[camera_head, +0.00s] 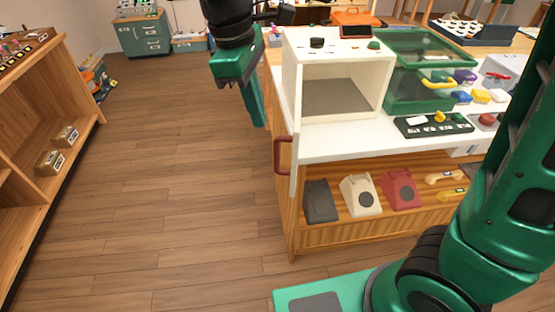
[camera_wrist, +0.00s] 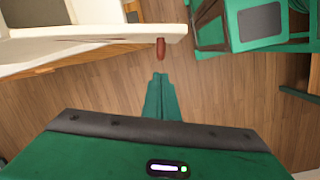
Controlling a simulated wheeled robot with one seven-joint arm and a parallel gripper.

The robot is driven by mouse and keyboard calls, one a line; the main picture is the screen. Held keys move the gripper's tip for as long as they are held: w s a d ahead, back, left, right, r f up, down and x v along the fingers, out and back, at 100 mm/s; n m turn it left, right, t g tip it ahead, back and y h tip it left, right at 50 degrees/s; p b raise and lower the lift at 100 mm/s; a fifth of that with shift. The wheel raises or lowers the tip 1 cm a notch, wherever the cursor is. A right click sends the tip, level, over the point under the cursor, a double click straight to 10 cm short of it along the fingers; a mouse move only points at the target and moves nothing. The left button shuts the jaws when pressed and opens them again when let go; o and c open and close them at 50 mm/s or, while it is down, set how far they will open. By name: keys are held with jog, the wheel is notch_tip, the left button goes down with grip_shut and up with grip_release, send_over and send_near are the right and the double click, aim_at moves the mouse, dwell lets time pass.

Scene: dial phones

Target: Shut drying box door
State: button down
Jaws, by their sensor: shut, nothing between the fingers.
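The white drying box (camera_head: 288,62) stands on the table with its front open and its inside empty. Its white door (camera_head: 298,137) is swung wide open and shows nearly edge-on at the box's left side, reaching toward the camera. The door's red-brown handle (camera_head: 283,154) is on the door's left face. My gripper (camera_head: 260,122) is shut and empty, pointing down to the left of the door. In the wrist view, my fingertips (camera_wrist: 160,77) are close below the handle (camera_wrist: 160,48) in the picture, with a gap, and the door (camera_wrist: 100,48) runs across the top.
A green clear-sided bin (camera_head: 415,105) with a yellow handle stands right of the box. Several phones, including a red one (camera_head: 400,190), sit on the shelf below. A wooden shelf unit (camera_head: 40,110) stands at the far left. The floor (camera_head: 180,180) between is clear.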

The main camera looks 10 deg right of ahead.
jog(key=s+d+f, duration=0.2)
jog(key=f, duration=0.3)
jog(key=s+d+f+n+g, duration=0.1)
jog(key=s+d+f, duration=0.1)
jog(key=f, duration=0.4)
jog(key=shift+n, duration=0.3)
jog(key=shift+f, duration=0.1)
